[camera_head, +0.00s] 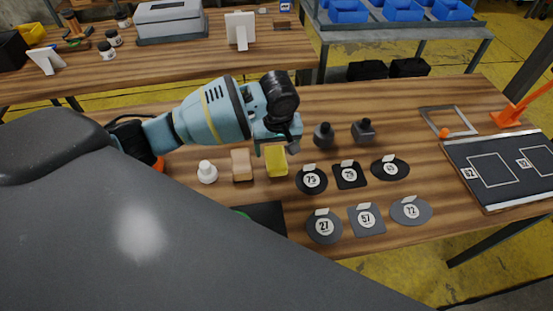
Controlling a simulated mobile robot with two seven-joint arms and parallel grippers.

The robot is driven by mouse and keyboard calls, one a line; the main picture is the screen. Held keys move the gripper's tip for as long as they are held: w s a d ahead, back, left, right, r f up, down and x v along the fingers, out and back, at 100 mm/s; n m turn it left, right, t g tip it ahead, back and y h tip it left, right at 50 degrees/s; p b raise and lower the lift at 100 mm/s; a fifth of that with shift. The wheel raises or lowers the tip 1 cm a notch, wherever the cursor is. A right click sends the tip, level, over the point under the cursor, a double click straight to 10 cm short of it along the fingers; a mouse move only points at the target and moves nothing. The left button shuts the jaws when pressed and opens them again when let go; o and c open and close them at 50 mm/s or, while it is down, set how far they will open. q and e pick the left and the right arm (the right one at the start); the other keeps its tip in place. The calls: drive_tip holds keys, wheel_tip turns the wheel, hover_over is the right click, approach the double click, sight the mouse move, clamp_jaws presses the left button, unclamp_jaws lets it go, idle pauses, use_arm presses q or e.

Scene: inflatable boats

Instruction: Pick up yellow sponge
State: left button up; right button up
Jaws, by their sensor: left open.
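The yellow sponge (276,162) stands on the wooden table, between a tan block on its left and the black patches on its right. My left gripper (278,144) is over the sponge's top end, pointing down, with its fingers partly hidden by the wrist. It is open, and I cannot tell whether the fingers touch the sponge. My right gripper does not show.
A tan block (241,165) and a white bottle (207,172) stand close left of the sponge. Dark bottles (323,135) stand to the right, with several numbered patches (311,180) in front. A dark board (500,168) lies at the right end. My large dark arm link covers the lower left.

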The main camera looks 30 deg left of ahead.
sight(276, 157)
use_arm(q)
drive_tip(key=shift+w+a+f+b, duration=0.1)
drive_tip(key=shift+a+f+b, duration=0.1)
drive_tip(key=shift+f, duration=1.1)
drive_tip(key=shift+w+a+f+b, duration=0.1)
drive_tip(key=shift+f+b, duration=0.05)
drive_tip(key=shift+f, duration=1.1)
drive_tip(key=shift+d, duration=0.1)
drive_tip(key=shift+c, duration=0.5)
drive_tip(key=c, duration=0.9)
